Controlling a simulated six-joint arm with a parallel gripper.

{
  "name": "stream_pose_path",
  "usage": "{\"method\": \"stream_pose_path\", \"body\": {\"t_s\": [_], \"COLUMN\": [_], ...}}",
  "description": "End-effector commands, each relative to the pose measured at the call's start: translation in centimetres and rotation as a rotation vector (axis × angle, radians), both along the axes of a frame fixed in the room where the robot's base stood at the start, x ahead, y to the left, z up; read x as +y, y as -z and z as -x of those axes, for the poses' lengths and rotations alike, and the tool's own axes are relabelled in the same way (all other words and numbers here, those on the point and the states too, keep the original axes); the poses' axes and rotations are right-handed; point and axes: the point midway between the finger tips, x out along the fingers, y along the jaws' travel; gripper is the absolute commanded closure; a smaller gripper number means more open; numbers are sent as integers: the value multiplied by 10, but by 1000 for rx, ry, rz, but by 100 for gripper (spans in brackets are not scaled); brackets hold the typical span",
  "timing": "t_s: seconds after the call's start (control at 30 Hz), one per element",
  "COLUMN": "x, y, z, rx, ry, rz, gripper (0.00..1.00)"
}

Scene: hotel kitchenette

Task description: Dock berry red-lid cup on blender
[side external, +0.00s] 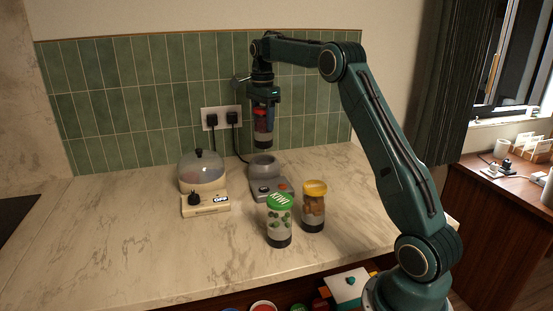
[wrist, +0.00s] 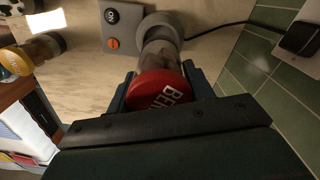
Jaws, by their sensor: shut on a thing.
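The berry red-lid cup (side external: 263,126) hangs upright below my gripper (side external: 263,103) in the side view, with dark red contents and a dark lower end. My gripper is shut on it near its top. In the wrist view the red lid (wrist: 158,92) with part of its lettering shows between the jaws of my gripper (wrist: 160,98). The cup is above the collar, with a small gap visible in the side view. The wrist view also shows the blender (wrist: 120,25) beyond the cup.
A green-lid kiwi cup (side external: 279,222) and a yellow-lid cup (side external: 314,207) stand in front of the blender. A domed appliance marked OFF (side external: 204,185) stands left. A wall outlet (side external: 221,118) with cords is behind. The front left counter is clear.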

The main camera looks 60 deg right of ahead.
Motion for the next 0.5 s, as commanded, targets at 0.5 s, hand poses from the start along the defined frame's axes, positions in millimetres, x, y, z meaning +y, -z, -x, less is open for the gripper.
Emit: {"method": "stream_pose_path", "body": {"t_s": [0.5], "x": [1], "y": [30], "z": [0], "rx": [1], "ry": [0], "rz": [-1], "gripper": [81]}}
